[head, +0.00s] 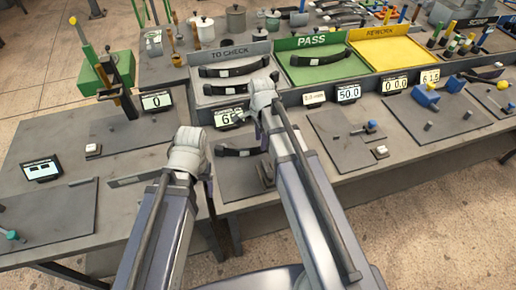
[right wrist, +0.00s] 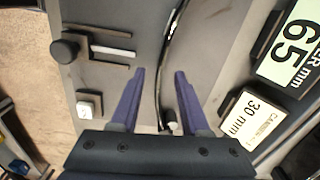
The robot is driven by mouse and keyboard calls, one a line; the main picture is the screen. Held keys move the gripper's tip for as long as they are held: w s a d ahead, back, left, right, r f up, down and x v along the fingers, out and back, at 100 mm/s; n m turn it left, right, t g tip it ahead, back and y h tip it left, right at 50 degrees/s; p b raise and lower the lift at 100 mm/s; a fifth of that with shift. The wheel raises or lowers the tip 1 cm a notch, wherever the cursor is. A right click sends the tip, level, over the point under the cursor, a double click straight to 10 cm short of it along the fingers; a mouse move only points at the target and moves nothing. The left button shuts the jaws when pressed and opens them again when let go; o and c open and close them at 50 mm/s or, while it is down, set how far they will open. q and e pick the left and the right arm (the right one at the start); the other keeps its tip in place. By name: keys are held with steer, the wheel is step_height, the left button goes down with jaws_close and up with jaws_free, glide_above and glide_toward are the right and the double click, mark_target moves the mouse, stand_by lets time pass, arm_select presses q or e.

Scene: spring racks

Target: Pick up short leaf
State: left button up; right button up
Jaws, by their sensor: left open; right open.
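A dark, curved short leaf (right wrist: 161,85) lies on the grey bench plate under my right gripper (right wrist: 160,72). In the right wrist view the purple fingers are open, one on each side of the leaf, with a gap on both sides. My right wrist hides some of the bench there.
The TO CHECK tray (head: 206,75) holds dark leaves, and the green PASS tray (head: 300,75) holds one. The yellow REWORK tray (head: 385,52) looks empty. In the right wrist view a black knobbed fixture (right wrist: 110,50) and a white button (right wrist: 88,105) lie left of the leaf.

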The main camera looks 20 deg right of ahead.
arm_select(q)
step_height(320, 180, down, 5)
steer(key=b, duration=0.4)
steer(key=shift+r, duration=0.1)
arm_select(e)
step_height(320, 180, down, 5)
steer(key=shift+a+r, duration=0.1)
arm_select(q)
steer(key=shift+r, duration=0.1)
arm_select(e)
steer(key=shift+r, duration=0.1)
jaws_close()
stand_by(0.6)
